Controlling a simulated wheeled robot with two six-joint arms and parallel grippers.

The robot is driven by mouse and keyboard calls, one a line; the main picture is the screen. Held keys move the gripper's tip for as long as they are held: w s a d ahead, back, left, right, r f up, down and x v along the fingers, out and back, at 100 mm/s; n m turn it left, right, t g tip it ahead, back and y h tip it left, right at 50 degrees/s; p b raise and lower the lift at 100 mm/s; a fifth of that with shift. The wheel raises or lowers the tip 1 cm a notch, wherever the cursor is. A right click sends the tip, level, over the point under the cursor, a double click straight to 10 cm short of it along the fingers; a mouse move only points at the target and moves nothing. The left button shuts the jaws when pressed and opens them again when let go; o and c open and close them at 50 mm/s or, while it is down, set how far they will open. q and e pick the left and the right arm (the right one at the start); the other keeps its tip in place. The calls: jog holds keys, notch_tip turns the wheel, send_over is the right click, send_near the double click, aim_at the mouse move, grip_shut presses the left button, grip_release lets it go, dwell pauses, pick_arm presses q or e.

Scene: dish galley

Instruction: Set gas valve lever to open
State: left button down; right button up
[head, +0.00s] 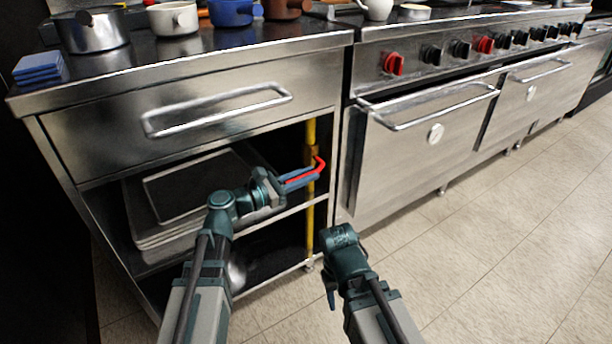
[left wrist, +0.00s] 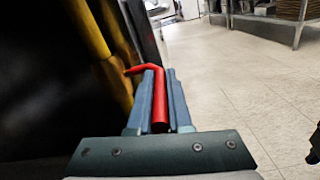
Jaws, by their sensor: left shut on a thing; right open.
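A yellow gas pipe (head: 310,223) runs upright in the open shelf bay beside the oven, and it also shows in the left wrist view (left wrist: 90,35). The red valve lever (head: 319,165) is attached to the pipe at a brass-coloured valve body (head: 312,152). My left gripper (head: 300,177) is shut on the lever. In the left wrist view the red lever (left wrist: 160,100) lies between the two blue fingers and bends left at its far end toward the pipe. My right gripper (head: 331,292) is low in front of the oven, apart from the lever, its fingers mostly hidden.
A steel drawer with a handle (head: 218,110) is above the bay. Stacked trays (head: 150,240) lie on the shelf left of the pipe. The oven door handle (head: 430,108) juts out at the right. Pots and mugs (head: 173,18) stand on the counter. The floor at right is clear.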

dwell(0.7)
pick_arm(q)
notch_tip(320, 180, up, 3)
jog(key=g+y+p, duration=0.1)
jog(key=p, duration=0.3)
jog(key=g+y+p, duration=0.1)
jog(key=p, duration=0.4)
jog(key=shift+w+d+f+y, duration=0.1)
jog(key=shift+d+f+y, duration=0.05)
jog(key=shift+y, duration=0.25)
jog(key=shift+p, duration=0.65)
jog(key=shift+f+y, duration=0.15)
jog(key=shift+y, duration=0.15)
jog(key=c, duration=0.8)
grip_release()
jog(key=shift+c, duration=0.2)
